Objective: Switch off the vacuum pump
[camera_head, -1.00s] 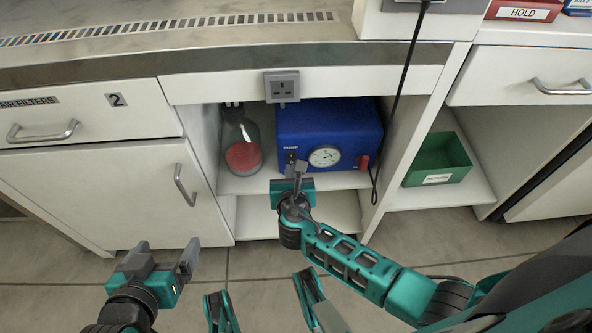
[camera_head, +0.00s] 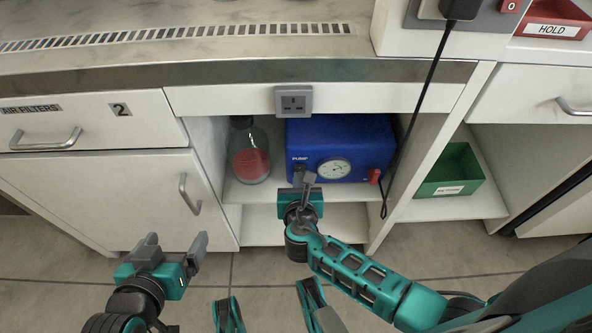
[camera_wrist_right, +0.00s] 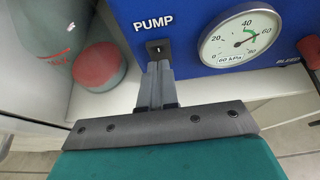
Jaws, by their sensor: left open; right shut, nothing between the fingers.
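The blue vacuum pump (camera_head: 340,140) stands on the open shelf under the bench, with a round gauge (camera_head: 334,170) on its front. It also shows in the right wrist view (camera_wrist_right: 185,25). Its small black rocker switch (camera_wrist_right: 158,48), under the word PUMP, shows a white mark. My right gripper (camera_head: 309,179) is shut and empty in front of the switch. In the right wrist view its fingertips (camera_wrist_right: 158,68) lie just below the switch and overlap its lower edge; I cannot tell whether they touch. My left gripper (camera_head: 176,243) is open and empty, low in front of the left cabinet door.
A bottle with red contents (camera_head: 250,160) stands left of the pump. A red part (camera_head: 374,176) is at the pump's right front, beside a hanging black cable (camera_head: 415,105). A socket (camera_head: 294,101) is above. A green bin (camera_head: 449,172) sits in the right compartment.

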